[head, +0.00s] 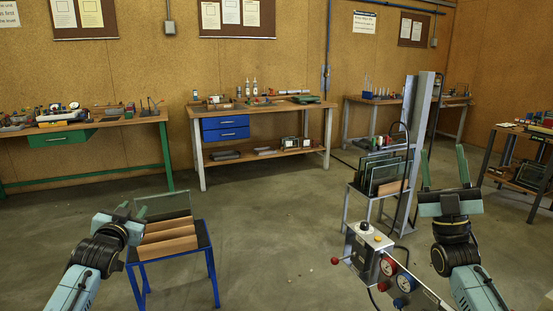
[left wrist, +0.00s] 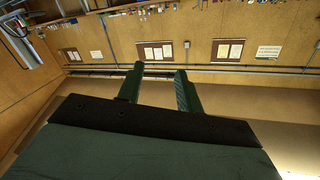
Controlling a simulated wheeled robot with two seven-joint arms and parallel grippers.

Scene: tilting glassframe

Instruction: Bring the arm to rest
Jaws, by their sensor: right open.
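My left gripper (head: 128,208) is at the lower left, beside and in front of the blue-legged stand (head: 212,262) in the head view. In the left wrist view its two fingers (left wrist: 160,78) stand apart with nothing between them. A glass pane (head: 165,203) stands upright at the back of that stand, behind tan blocks (head: 168,238). The left gripper overlaps the stand's left side in the picture; I see no clear contact. My right gripper (head: 444,168) is at the right, fingers pointing up, open and empty.
A grey post (head: 418,120) and a rack with glass panes (head: 383,172) stand left of my right gripper. A control box (head: 368,252) with gauges is in front of them. Workbenches (head: 262,107) line the back wall. The middle floor (head: 275,210) is clear.

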